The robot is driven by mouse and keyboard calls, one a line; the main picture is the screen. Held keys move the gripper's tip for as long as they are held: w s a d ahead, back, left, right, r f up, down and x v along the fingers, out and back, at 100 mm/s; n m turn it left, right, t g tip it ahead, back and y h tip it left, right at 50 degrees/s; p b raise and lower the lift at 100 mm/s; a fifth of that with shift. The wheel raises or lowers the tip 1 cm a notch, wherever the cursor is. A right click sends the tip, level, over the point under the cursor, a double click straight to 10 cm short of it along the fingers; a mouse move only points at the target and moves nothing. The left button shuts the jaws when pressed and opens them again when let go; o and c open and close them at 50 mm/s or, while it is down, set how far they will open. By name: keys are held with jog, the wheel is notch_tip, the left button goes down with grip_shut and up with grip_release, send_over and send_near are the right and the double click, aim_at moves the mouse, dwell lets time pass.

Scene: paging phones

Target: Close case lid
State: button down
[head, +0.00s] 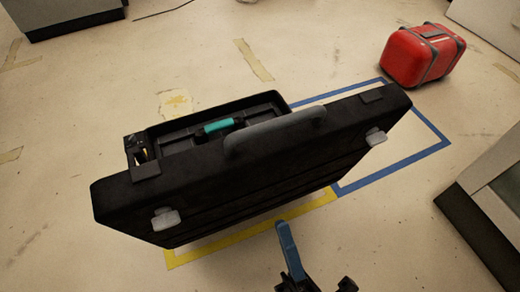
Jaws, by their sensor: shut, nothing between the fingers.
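A black case (150,110) stands open on the floor, with its lid (250,165) raised on the near side. The lid's broad dark face is turned toward me. A grey handle (275,135) and two pale latches (165,218) show on the lid. Behind it, part of the case's inside shows, with a teal item (218,127) in it; the lid hides the rest. My gripper (283,228), with a blue finger part, is at the bottom centre, just below the lid's lower edge in the picture. It is shut and empty. I cannot tell whether it touches the case.
Yellow tape (240,238) and blue tape (395,170) mark rectangles on the floor around the case. A red box with grey straps (405,58) stands at the upper right. A grey, dark-edged object (495,195) stands at the right edge. Floor at the left is clear.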

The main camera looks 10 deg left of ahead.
aim_at(261, 158)
jog(key=b+x, duration=0.2)
jog(key=x, duration=1.1)
jog(key=shift+w+r, duration=0.1)
jog(key=shift+r, duration=0.05)
